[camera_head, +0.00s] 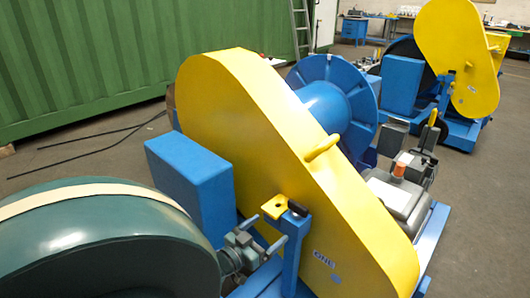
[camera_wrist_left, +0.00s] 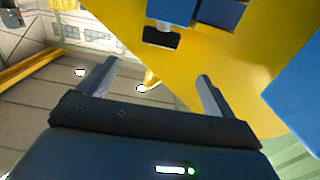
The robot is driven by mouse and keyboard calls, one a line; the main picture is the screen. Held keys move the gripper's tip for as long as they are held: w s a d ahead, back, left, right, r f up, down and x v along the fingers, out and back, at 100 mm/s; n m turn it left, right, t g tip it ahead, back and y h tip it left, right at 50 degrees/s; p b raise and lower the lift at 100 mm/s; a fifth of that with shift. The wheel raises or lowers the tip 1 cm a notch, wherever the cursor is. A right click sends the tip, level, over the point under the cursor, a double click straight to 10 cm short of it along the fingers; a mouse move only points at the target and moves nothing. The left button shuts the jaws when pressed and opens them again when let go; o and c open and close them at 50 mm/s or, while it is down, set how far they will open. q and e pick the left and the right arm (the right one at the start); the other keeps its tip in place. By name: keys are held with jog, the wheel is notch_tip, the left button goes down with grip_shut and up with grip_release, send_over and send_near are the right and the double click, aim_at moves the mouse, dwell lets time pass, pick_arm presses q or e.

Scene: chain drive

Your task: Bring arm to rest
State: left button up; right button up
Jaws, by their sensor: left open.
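My left gripper (camera_head: 263,236) comes in from the lower left in the head view, beside a blue post (camera_head: 291,250). Its two grey fingers are apart, and I see nothing held between them. It also shows open in the left wrist view (camera_wrist_left: 157,72). The post carries a small yellow plate (camera_head: 275,207) and a black handle (camera_head: 297,208) at its top. I cannot tell whether a finger touches the post. Behind it stands the large yellow guard (camera_head: 330,190) of the chain drive, with a yellow grab handle (camera_head: 322,148). My right gripper does not show.
A blue box (camera_head: 190,180) stands left of the guard. A blue flanged drum (camera_head: 335,100) and a grey unit (camera_head: 400,200) are behind it. A second machine with a yellow guard (camera_head: 458,50) stands at the back right.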

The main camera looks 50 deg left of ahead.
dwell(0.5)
pick_arm(q)
jog(key=s+d+m+g+h, duration=0.1)
jog(key=s+d+h, duration=0.1)
jog(key=d, duration=0.7)
jog(key=s+d+m+g+h, duration=0.1)
jog(key=s+d, duration=0.2)
jog(key=d, duration=0.7)
jog(key=s+d+r+m+g+h+p, duration=0.2)
jog(key=s+d+r+g+p, duration=0.3)
jog(key=d+r+p, duration=0.6)
jog(key=p, duration=0.4)
jog(key=shift+s+d+p, duration=0.35)
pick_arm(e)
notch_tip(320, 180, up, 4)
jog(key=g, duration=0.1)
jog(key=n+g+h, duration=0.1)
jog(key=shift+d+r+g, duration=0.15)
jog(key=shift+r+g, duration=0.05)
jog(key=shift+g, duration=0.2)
pick_arm(q)
jog(key=shift+f, duration=0.15)
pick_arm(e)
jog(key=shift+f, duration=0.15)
